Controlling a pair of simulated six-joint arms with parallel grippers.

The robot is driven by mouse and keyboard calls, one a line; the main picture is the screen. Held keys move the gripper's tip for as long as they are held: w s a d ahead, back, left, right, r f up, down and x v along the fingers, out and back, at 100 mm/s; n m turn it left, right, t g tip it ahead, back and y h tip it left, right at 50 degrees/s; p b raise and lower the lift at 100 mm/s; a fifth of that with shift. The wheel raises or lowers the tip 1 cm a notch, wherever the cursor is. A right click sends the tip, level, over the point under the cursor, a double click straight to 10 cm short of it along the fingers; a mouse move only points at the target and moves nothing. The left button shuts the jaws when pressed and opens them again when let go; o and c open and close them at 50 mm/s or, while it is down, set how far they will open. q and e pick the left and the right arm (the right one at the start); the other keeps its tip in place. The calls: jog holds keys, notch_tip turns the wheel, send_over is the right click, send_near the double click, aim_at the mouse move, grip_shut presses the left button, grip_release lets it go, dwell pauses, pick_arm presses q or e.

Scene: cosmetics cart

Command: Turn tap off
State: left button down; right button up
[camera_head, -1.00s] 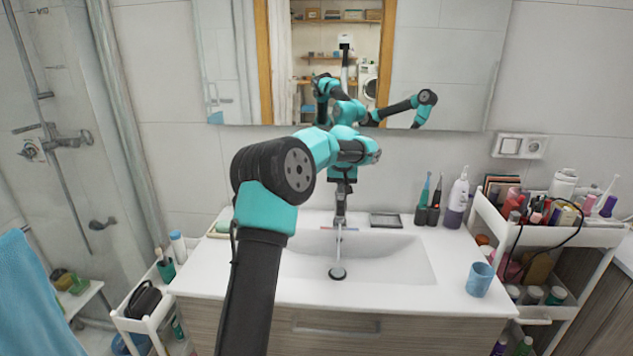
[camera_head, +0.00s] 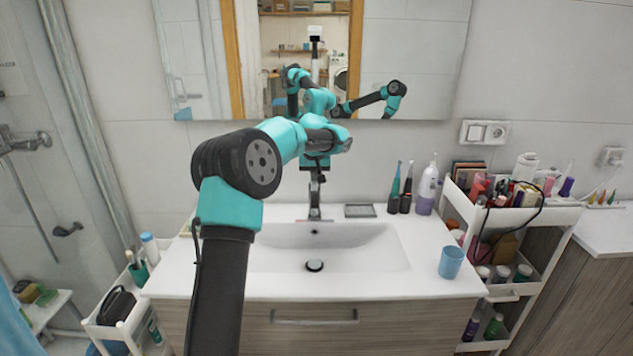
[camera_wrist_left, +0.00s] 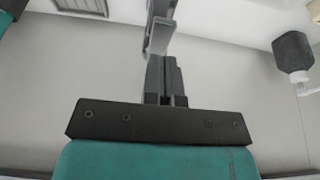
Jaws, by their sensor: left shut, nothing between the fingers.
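The metal tap (camera_head: 314,212) stands at the back edge of the white sink (camera_head: 375,250), largely behind my left gripper. My left gripper (camera_head: 315,186) points down right at the top of the tap, its fingers together and empty. In the left wrist view the shut fingers (camera_wrist_left: 164,62) reach up to the grey tap (camera_wrist_left: 160,25), touching it or very close. No water stream shows between the tap and the dark drain (camera_head: 314,265). The exact lever angle is hard to tell. My right gripper is not directly in view.
A blue cup (camera_head: 451,262) stands at the sink's right front. Electric toothbrushes (camera_head: 394,195) and a white-and-purple bottle (camera_head: 427,190) stand at the back right, beside a full cart (camera_head: 560,215). A mirror (camera_head: 425,50) hangs behind. The basin is clear.

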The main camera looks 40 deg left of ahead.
pick_arm(q)
jog(key=v, duration=1)
jog(key=shift+r, duration=0.35)
jog(key=shift+s, duration=0.1)
